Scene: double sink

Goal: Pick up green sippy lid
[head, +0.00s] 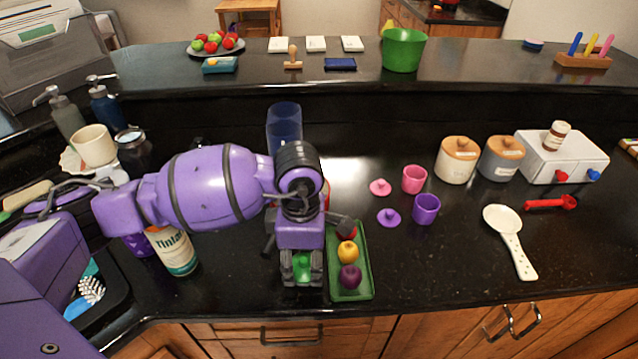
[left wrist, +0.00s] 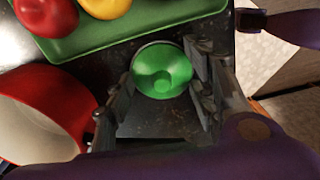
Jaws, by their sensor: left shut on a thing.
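The green sippy lid (head: 302,267) is a small round disc with a knob. It shows between the fingers of my left gripper (head: 301,275), which reaches down near the counter's front edge. In the left wrist view the lid (left wrist: 161,70) sits between the two fingers of the gripper (left wrist: 160,90), which is shut on it. I cannot tell whether the lid is clear of the counter. My right gripper is not in view.
A green tray (head: 364,285) with fruit stands just right of the gripper. A red cup (left wrist: 45,112) is close beside it in the left wrist view. Pink (head: 380,187) and purple (head: 388,217) lids lie further right. A Tinian-labelled can (head: 174,252) stands left.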

